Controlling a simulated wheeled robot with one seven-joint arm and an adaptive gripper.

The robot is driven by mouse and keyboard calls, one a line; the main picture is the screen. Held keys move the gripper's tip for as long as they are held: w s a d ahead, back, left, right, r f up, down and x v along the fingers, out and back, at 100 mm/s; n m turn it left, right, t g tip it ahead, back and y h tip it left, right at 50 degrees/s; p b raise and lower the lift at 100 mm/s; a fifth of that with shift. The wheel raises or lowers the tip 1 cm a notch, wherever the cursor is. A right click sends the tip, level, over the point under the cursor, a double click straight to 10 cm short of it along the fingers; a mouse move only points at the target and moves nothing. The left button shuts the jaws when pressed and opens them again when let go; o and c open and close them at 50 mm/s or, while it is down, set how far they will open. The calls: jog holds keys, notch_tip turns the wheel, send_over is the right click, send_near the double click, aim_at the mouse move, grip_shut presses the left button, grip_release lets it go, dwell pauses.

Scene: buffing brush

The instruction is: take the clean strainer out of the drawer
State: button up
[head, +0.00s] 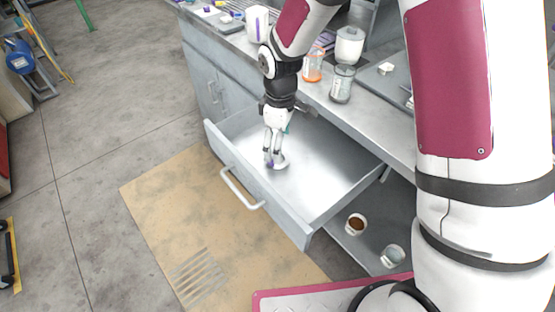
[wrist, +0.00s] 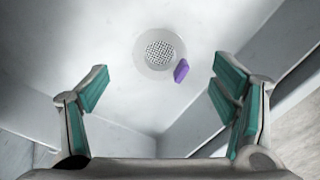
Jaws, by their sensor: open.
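The strainer (wrist: 159,50) is a small round white piece with a perforated grey centre. It lies flat on the drawer floor, at the top middle of the wrist view; in the head view its pale rim (head: 281,162) shows beside my fingers. A small purple block (wrist: 181,70) lies at its lower right edge in the wrist view. The open drawer (head: 325,172) is metal with a pale floor. My gripper (wrist: 162,92) is open and empty, pointing down inside the drawer; in the head view its fingers (head: 273,160) partly hide the strainer and purple block.
The drawer's front wall with its handle (head: 241,190) and its side walls stand close around my gripper. The counter above holds a glass jar (head: 342,84), an orange-based jar (head: 314,66) and a white pot (head: 349,45). A brown-filled cup (head: 355,224) stands on a lower shelf.

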jog(key=shift+w+a+f, duration=0.1)
jog(key=shift+f, duration=1.4)
jog(key=shift+w+a+f, duration=0.1)
jog(key=shift+f, duration=1.4)
jog(key=shift+c, duration=0.2)
jog(key=c, duration=1.1)
